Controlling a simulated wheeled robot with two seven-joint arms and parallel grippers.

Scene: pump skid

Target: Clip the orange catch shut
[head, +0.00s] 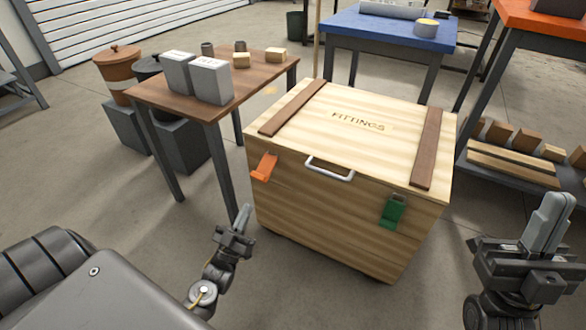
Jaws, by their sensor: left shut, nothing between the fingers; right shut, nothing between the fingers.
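A pale wooden crate (311,203) with a closed lid marked FITTINGS stands on the floor ahead. The orange catch (264,167) is on the left of its front face, near the lid seam, and sticks out at a tilt from the wood. A green catch (392,211) on the right of the front hangs flat against the face. My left gripper (242,217) is shut and empty, below and left of the orange catch, apart from it. My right gripper (548,226) is shut and empty, to the right of the crate.
A white handle (330,169) sits between the catches. A brown table (245,82) with grey boxes and small blocks stands left of the crate, close to it. A blue table (375,32) is behind, and an orange-topped bench (540,18) with a lower shelf is at right. Floor in front is clear.

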